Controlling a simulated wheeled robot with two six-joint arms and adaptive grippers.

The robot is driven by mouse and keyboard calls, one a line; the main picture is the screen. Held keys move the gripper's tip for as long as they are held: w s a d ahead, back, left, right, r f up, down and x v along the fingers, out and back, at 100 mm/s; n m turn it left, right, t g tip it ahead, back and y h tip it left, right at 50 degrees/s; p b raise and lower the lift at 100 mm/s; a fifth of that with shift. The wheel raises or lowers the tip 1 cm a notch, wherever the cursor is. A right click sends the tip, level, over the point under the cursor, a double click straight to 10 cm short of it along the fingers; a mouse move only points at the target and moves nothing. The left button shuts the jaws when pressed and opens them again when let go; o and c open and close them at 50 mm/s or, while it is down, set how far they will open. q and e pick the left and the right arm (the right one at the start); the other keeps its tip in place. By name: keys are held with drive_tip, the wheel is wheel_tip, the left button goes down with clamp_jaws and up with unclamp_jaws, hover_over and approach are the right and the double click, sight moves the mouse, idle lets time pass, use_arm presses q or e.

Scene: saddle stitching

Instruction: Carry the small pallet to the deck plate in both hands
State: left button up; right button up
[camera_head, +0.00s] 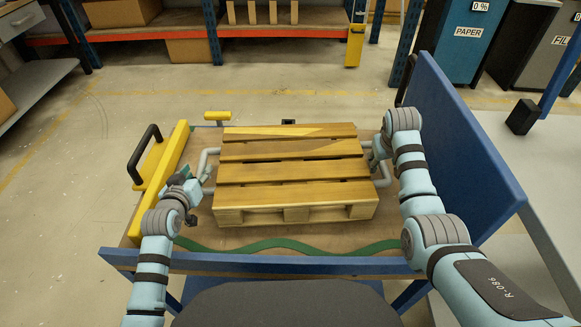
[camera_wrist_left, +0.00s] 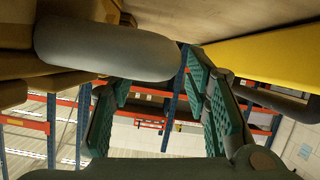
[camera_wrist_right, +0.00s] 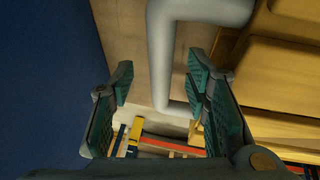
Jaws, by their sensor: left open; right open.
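The small wooden pallet (camera_head: 290,172) lies flat on a brown board in the head view, with a grey bar handle at its left (camera_head: 206,160) and right (camera_head: 384,176) ends. My left gripper (camera_head: 203,182) is open beside the left handle; in the left wrist view that handle (camera_wrist_left: 105,50) is large and close to the open fingers (camera_wrist_left: 157,88). My right gripper (camera_head: 375,153) is at the right handle. In the right wrist view its fingers (camera_wrist_right: 160,88) are open with the grey handle (camera_wrist_right: 163,60) showing between them. I cannot tell which surface is the deck plate.
A yellow bar (camera_head: 172,160) with a black handle edges the board's left. A tall blue panel (camera_head: 465,150) stands close beside my right arm. A green wavy strip (camera_head: 290,244) crosses the front. Shelving and bins stand behind, across open floor.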

sight(198, 170)
use_arm(q)
drive_tip(key=shift+x, duration=1.7)
use_arm(e)
drive_tip(key=shift+x, duration=1.7)
use_arm(q)
drive_tip(key=shift+c, duration=0.3)
use_arm(e)
drive_tip(key=shift+c, duration=0.3)
use_arm(q)
clamp_jaws()
use_arm(e)
clamp_jaws()
